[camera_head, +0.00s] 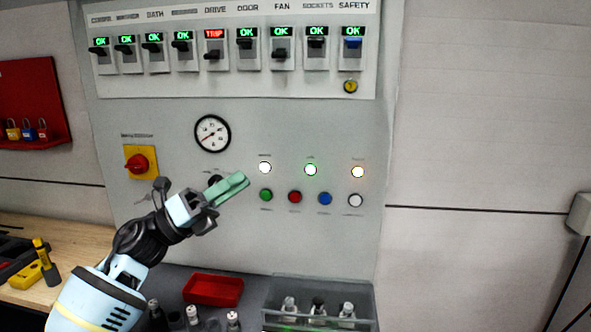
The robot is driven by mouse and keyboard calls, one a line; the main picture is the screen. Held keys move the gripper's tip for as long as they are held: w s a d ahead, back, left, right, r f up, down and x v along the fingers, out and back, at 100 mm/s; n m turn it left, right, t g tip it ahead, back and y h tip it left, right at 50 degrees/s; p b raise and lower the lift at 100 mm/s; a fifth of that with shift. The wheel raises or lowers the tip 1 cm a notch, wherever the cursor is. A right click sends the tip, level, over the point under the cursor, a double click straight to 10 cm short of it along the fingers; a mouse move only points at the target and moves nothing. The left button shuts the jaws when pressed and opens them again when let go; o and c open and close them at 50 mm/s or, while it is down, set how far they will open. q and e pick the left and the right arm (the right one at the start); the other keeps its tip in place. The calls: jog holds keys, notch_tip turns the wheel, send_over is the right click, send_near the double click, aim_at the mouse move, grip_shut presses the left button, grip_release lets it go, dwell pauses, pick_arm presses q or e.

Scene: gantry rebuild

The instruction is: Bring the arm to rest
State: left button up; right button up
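My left arm comes in from the lower left, raised in front of the grey control panel (330,235). My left gripper (230,190) points up and to the right, with its two pale green fingers lying close together. It appears shut, with no object seen between the fingers. It is in front of the panel, left of the green button (266,195) and below the round gauge (212,133). It partly hides a dark knob (215,181). Whether it touches the panel cannot be told. My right gripper is not in view.
A breaker row runs along the top; the DRIVE breaker (215,50) reads TRIP, the others OK. A red rotary switch (139,163) is left of the gripper. Below are a red tray (213,290) and a clear bin (363,291). A wooden bench (60,232) is at left.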

pick_arm(q)
jog(key=s+a+f+n+t+y, duration=0.2)
jog(key=f+n+t+y, duration=0.25)
jog(key=f+n, duration=0.55)
jog(key=s+a+f+n+t+y, duration=0.25)
jog(key=f+n+y, duration=0.25)
jog(key=f+n, duration=0.55)
jog(key=s+a+f+n+t+y, duration=0.25)
jog(key=f+n+t+y, duration=0.2)
jog(key=f+n, duration=0.55)
jog(key=s+a+f+n+g+y, duration=0.1)
jog(key=s+f+n+g+y, duration=0.2)
jog(key=s+f, duration=0.9)
jog(key=s+a+f+n+g+y, duration=0.1)
jog(key=s+f+n+g+y, duration=0.2)
jog(key=s+f, duration=0.9)
jog(key=s+n+g, duration=0.3)
jog(key=g, duration=0.1)
jog(key=shift+a+f+n, duration=0.25)
jog(key=shift+a+n, duration=0.05)
jog(key=shift+n, duration=0.05)
jog(key=shift+s, duration=0.15)
